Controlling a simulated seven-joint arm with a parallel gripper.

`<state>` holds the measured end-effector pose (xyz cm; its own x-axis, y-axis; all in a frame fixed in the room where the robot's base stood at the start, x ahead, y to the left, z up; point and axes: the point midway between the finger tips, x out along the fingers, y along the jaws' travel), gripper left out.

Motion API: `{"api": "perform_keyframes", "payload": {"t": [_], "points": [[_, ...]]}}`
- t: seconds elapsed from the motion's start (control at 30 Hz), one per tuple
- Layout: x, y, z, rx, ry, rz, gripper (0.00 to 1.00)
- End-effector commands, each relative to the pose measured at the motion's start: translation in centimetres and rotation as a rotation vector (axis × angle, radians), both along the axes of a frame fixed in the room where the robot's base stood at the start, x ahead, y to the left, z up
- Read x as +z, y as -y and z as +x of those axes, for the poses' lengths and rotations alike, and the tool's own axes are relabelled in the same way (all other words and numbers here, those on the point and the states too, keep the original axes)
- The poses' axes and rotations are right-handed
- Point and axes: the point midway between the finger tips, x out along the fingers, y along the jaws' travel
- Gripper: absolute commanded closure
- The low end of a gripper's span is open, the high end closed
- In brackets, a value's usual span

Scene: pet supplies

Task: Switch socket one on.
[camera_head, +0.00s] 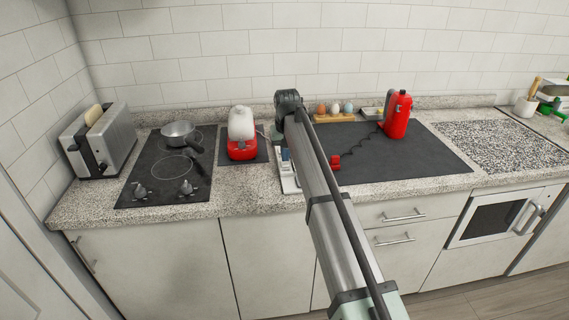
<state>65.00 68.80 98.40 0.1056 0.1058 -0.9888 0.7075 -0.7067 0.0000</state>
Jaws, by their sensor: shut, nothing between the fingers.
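A white socket strip (290,184) lies on the counter near its front edge, just left of my arm. A small bluish part shows at its far end. Socket one cannot be told apart, and its switch position is too small to read. My arm reaches in from the lower right and hides much of the strip. My gripper (279,140) is a small dark shape below the arm's end joint, above the far end of the strip. It looks shut and empty; its fingertips are mostly hidden, and I cannot tell whether it touches the strip.
A red and white appliance (242,146) stands left of the strip. A red plug (335,162) lies right of my arm, with a dark cord towards a red appliance (397,116). Eggs in a wooden holder (338,118) stand behind. A pan (178,132) and a toaster (115,144) are left.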

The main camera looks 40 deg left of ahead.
Motion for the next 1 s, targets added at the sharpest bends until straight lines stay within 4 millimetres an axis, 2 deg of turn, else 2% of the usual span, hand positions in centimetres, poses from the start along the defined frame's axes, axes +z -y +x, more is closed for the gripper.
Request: {"api": "perform_keyframes", "payload": {"t": [1.0], "points": [[-0.92, 0.0, 0.0, 0.0, 0.0, 0.0, 1.0]]}}
